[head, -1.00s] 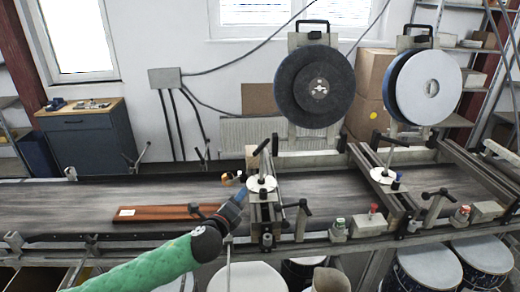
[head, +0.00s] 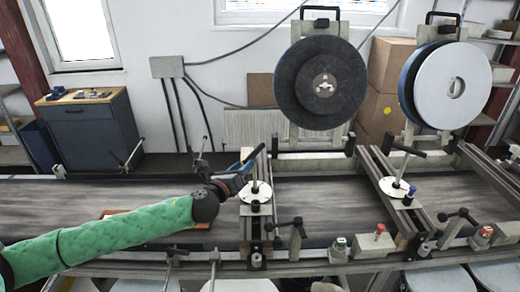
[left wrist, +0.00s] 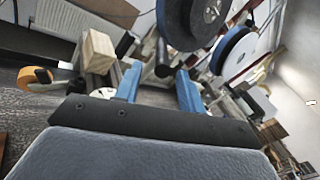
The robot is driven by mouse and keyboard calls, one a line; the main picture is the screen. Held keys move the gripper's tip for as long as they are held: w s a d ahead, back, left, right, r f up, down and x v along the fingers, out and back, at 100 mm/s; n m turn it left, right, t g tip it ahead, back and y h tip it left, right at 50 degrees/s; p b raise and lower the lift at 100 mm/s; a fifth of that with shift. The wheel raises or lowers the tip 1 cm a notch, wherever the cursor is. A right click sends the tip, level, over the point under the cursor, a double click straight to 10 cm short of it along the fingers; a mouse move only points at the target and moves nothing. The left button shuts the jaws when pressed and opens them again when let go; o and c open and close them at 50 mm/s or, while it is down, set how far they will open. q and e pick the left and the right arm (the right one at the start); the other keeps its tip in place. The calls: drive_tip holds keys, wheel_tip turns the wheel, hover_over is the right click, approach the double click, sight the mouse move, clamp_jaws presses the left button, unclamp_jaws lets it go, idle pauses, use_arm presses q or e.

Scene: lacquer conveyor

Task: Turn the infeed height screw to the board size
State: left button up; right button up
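The infeed height screw stands on the left cross-beam of the conveyor, with a white disc (head: 255,192) and a black crank handle (head: 254,153) on top. My left gripper (head: 244,163) is at the handle's left end. In the left wrist view, the blue fingers of my left gripper (left wrist: 159,72) are apart, and a dark bar shows between and beyond their tips. I cannot tell whether they touch it. A red-brown board (head: 113,212) lies on the belt, mostly hidden behind my left arm. My right gripper is not in view.
A second screw with a white disc (head: 396,188) stands on the right cross-beam. Large dark (head: 320,82) and white (head: 452,86) wheels rise behind the belt. Black clamp levers and buttons line the front rail. A wooden block (left wrist: 97,50) and orange roll (left wrist: 38,76) show in the left wrist view.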

sight(253, 153)
use_arm(q)
drive_tip(key=shift+w+r, duration=0.15)
drive_tip(key=shift+r, duration=0.1)
drive_tip(key=shift+w+d+r+p, duration=0.3)
drive_tip(key=shift+w+d+p, duration=0.2)
drive_tip(key=shift+w+p, duration=0.35)
drive_tip(key=x, duration=0.1)
drive_tip(key=p+x, duration=0.1)
drive_tip(key=x, duration=0.2)
drive_tip(key=shift+s+d+f+p, duration=0.1)
drive_tip(key=shift+f+p, duration=0.2)
drive_tip(key=shift+p, duration=0.1)
drive_tip(key=shift+w+d, duration=0.1)
drive_tip(key=shift+w, duration=0.25)
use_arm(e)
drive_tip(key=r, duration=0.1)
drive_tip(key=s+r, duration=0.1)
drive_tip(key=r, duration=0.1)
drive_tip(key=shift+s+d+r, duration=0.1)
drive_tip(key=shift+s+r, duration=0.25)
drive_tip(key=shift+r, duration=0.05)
use_arm(q)
drive_tip(key=shift+d, duration=0.1)
drive_tip(key=shift+w+f, duration=0.1)
drive_tip(key=shift+c, duration=0.4)
clamp_jaws()
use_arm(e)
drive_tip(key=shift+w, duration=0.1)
